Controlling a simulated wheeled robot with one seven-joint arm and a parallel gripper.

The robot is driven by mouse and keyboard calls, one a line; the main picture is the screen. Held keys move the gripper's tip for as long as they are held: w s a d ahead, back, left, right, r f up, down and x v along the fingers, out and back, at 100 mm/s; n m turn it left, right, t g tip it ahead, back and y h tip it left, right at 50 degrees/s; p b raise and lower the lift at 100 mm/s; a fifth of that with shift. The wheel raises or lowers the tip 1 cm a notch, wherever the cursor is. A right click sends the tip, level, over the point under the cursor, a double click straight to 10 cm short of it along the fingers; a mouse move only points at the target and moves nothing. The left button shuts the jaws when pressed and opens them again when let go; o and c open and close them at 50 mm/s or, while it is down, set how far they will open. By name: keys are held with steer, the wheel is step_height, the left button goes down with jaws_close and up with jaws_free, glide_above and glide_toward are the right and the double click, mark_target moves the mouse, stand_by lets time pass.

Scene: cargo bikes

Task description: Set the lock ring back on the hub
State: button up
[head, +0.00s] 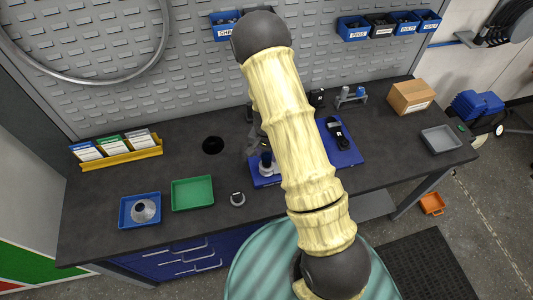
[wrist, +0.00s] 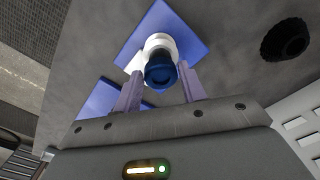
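A white upright piece with a dark blue round top (head: 266,160) stands on a blue plate (head: 262,182) at the middle of the bench; I take it for the hub. In the wrist view the blue top (wrist: 160,70) shows between the fingertips of my gripper (wrist: 160,68). The fingers are apart, with a narrow gap on each side, and I see no contact. My arm hides much of the area behind. A small round grey and dark piece (head: 237,199) lies on the bench to the left; I cannot tell if it is the lock ring.
A blue tray (head: 126,222) holds a silver conical part (head: 145,210). A green tray (head: 192,205) beside it is empty. A blue mat (head: 350,157) with a black device, a cardboard box (head: 411,97) and a grey tray (head: 441,139) stand right.

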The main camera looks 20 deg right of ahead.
mark_target(267, 156)
steer(key=o, duration=0.3)
steer(key=shift+o, duration=0.2)
steer(key=shift+w, duration=0.1)
step_height(267, 156, up, 17)
steer(key=b, duration=0.3)
steer(key=shift+r, duration=0.2)
stand_by(0.3)
steer(key=s+n+t+b, duration=0.2)
steer(key=s+n, duration=0.5)
steer(key=s, duration=0.7)
steer(key=shift+s+r+t+b, duration=0.2)
steer(key=shift+t+b, duration=0.1)
steer(key=shift+b, duration=0.35)
